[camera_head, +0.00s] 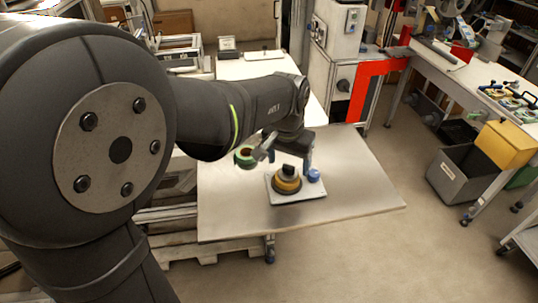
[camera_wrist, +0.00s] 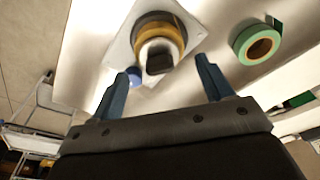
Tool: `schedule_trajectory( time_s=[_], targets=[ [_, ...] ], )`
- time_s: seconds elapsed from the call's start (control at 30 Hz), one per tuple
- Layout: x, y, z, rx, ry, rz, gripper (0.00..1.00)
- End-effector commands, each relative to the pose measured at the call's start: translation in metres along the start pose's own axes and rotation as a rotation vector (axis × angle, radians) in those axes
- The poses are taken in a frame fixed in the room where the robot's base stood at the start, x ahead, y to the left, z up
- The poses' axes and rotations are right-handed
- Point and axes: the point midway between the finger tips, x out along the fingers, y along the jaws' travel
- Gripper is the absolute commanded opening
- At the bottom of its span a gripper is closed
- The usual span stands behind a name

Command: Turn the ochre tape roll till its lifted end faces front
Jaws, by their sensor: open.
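The ochre tape roll (camera_head: 287,184) sits around a dark post on a pale square base plate (camera_head: 298,198) on the table. In the wrist view the ochre roll (camera_wrist: 159,29) shows as a ring around a pale and dark centre piece, on the plate (camera_wrist: 198,31). Its lifted end cannot be made out clearly. My gripper (camera_head: 284,160) is open and empty above the roll.
A green tape roll (camera_head: 244,157) lies on the table left of the plate; it also shows in the wrist view (camera_wrist: 257,44). A small blue item (camera_head: 313,175) is at the plate's right edge. The table (camera_head: 355,190) is bare to the right and in front.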

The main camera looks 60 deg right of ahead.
Motion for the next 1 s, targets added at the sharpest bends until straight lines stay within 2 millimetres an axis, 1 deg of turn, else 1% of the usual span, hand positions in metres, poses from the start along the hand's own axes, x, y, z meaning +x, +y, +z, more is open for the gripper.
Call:
schedule_trajectory(
  time_s=[0.03,0.1,0.2,0.33,0.57,0.6,0.67,0.8,0.83,1.0],
  targets=[
    [0.007,0.000,0.000,0.000,-0.001,0.000,0.73],
    [0.015,0.000,0.000,0.000,-0.001,0.000,0.73],
    [0.022,0.000,0.000,0.000,-0.001,0.000,0.73],
    [0.026,0.000,0.000,0.000,0.001,0.000,0.73],
    [0.026,0.000,0.000,0.000,0.002,0.000,0.73],
    [0.026,0.000,0.000,0.000,0.002,0.000,0.65],
    [0.026,0.000,0.000,0.000,0.001,0.000,0.53],
    [0.026,0.000,0.000,0.000,0.001,0.000,0.26],
    [0.026,0.000,0.000,0.000,0.001,0.000,0.21],
    [0.026,0.000,0.000,-0.038,0.001,-0.005,0.21]
  ],
)
